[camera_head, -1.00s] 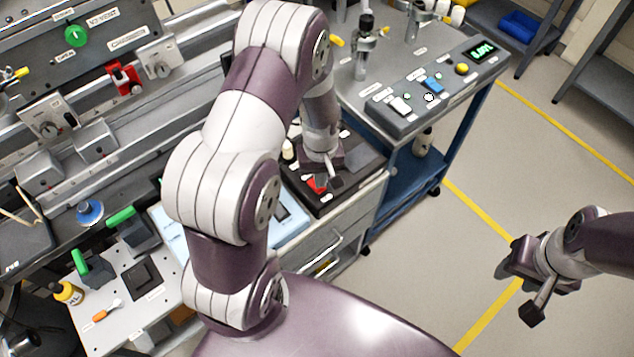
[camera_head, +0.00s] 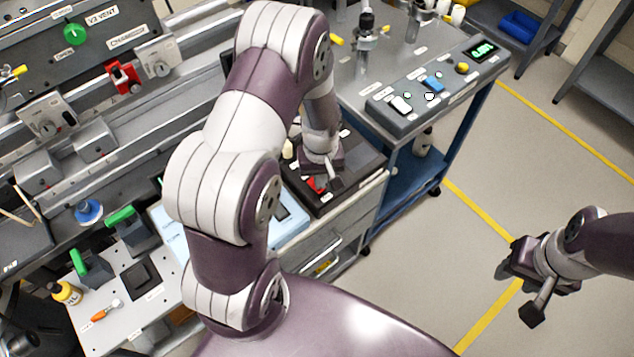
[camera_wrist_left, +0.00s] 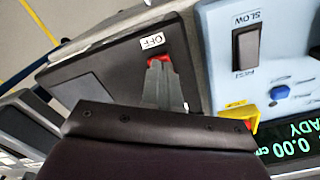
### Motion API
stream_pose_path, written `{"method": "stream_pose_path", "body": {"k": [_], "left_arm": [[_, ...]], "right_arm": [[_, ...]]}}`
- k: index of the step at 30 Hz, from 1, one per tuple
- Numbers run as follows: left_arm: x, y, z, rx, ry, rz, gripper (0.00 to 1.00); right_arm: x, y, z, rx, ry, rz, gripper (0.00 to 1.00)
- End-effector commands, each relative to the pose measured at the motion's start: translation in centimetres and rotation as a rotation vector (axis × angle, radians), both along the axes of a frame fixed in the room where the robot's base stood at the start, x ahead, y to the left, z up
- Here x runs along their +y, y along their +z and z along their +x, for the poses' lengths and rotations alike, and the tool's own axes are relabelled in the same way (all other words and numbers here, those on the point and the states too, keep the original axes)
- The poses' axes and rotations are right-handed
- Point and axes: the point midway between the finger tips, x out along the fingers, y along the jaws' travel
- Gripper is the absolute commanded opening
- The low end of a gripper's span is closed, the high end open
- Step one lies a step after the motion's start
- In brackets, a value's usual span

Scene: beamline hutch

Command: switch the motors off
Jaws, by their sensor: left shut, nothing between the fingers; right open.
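A dark control box (camera_head: 345,195) stands on the bench near the middle of the head view, with a red switch (camera_head: 315,186) on its top. My left gripper (camera_head: 334,183) is shut and empty, pointing down at this switch. In the left wrist view its closed fingers (camera_wrist_left: 158,68) are over the red switch (camera_wrist_left: 160,60), beside the white OFF label (camera_wrist_left: 152,41). The fingers hide most of the switch, so its position and any contact are hard to tell. My right gripper (camera_head: 517,287) is open and empty over the floor at the right.
A light blue unit (camera_wrist_left: 235,85) with a rocker, blue knobs and a display is beside the box. A grey panel (camera_head: 435,95) with buttons stands on the cart behind. Rails and valves fill the left. Floor at the right is free.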

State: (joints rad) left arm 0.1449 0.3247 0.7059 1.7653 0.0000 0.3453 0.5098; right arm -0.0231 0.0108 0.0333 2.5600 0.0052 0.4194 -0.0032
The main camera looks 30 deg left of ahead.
Motion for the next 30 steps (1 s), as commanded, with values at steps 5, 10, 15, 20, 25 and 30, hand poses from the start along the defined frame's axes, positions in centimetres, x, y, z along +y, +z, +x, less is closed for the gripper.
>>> {"method": "stream_pose_path", "body": {"k": [5, 10, 15, 20, 25, 30], "left_arm": [[0.0, -0.3, 0.0, 0.000, 0.000, 0.000, 0.00], [0.0, -0.6, 0.0, 0.000, 0.000, 0.000, 0.00], [0.0, -0.9, 0.0, 0.000, 0.000, 0.000, 0.00], [0.0, -1.1, 0.0, 0.001, 0.000, -0.001, 0.00], [0.0, -0.5, 0.0, 0.000, 0.000, 0.000, 0.00], [0.0, 1.4, 0.0, 0.000, 0.000, 0.000, 0.00]], "right_arm": [[0.0, -0.2, 0.0, 0.000, 0.000, 0.000, 0.43], [0.0, -0.4, 0.0, 0.000, 0.000, 0.000, 0.43], [0.0, -0.6, 0.0, 0.000, 0.000, 0.000, 0.43], [0.0, -0.7, 0.0, 0.000, 0.000, 0.000, 0.43], [0.0, -0.2, 0.0, 0.000, 0.000, 0.000, 0.43], [0.0, 1.6, 0.0, 0.000, 0.000, 0.000, 0.43]]}}
